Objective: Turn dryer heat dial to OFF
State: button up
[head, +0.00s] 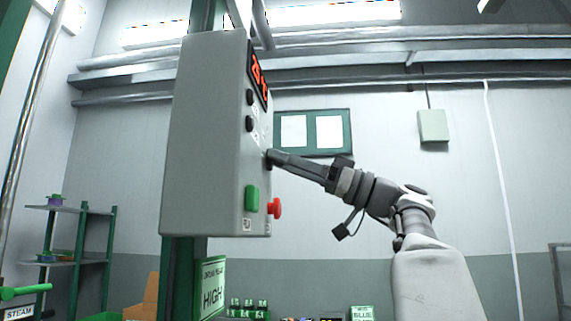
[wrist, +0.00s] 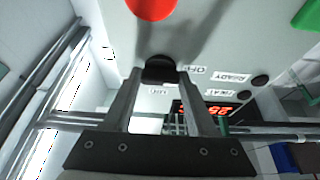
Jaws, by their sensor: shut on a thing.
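The grey control box (head: 205,140) is mounted on a green post, its panel face turned to the right in the head view. My gripper (head: 271,158) reaches in from the right to a black dial on that face. In the wrist view the black dial (wrist: 158,64) sits between the fingertips of my gripper (wrist: 159,78), which is shut on it. Small white labels lie beside the dial; one (wrist: 197,70) seems to read OFF, upside down. The fingers partly cover the dial, and I cannot tell where its pointer stands.
A red mushroom button (head: 275,208) sticks out below the dial, close to my gripper, next to a green button (head: 252,198). A red digital display (head: 258,76) and two black round parts are above. A HIGH sign (head: 212,290) hangs low on the post. The right side is open.

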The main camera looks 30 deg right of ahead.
jog(key=shift+n, duration=0.3)
jog(key=o, duration=1.4)
jog(key=shift+c, duration=0.2)
jog(key=shift+d, duration=0.1)
jog(key=p+v, duration=0.1)
jog(key=v, duration=1.6)
jog(key=shift+d+f, duration=0.15)
jog(key=shift+d, duration=0.05)
